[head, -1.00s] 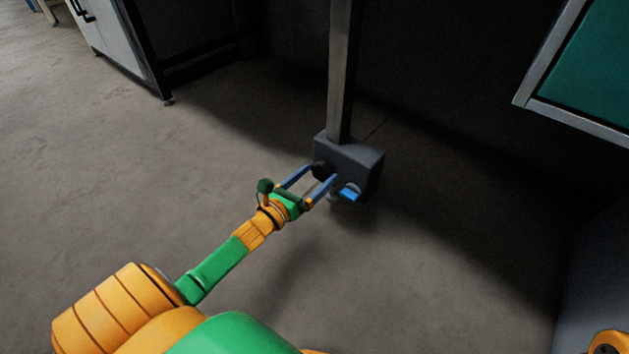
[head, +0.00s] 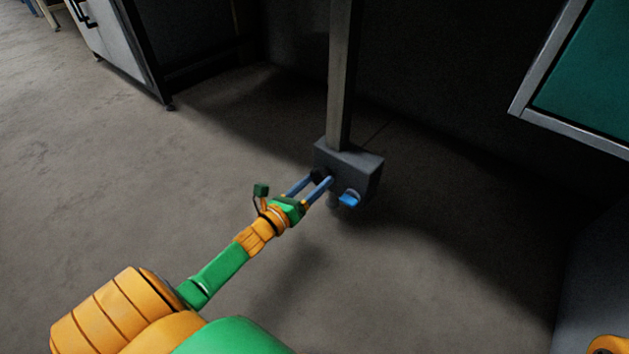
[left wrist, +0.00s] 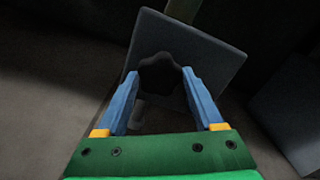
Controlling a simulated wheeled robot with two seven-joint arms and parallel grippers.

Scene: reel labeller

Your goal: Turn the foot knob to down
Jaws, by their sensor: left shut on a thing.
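The foot knob is a dark lobed knob (left wrist: 159,73) on the front face of a grey box (head: 362,170) at the bottom of a post. In the head view the knob (head: 320,175) is partly hidden behind the fingers. My left gripper (head: 325,178) reaches the box from the lower left, its blue fingers on either side of the knob and shut on it. The left wrist view shows the fingertips (left wrist: 160,73) at the knob's two sides. My right gripper is not in view.
The grey post (head: 341,75) rises from the box. A blue tab (head: 349,199) sticks out from the box's lower front, right of the fingers. A cabinet (head: 118,45) stands at the back left and a green panel (head: 587,70) at the upper right. The floor at left is clear.

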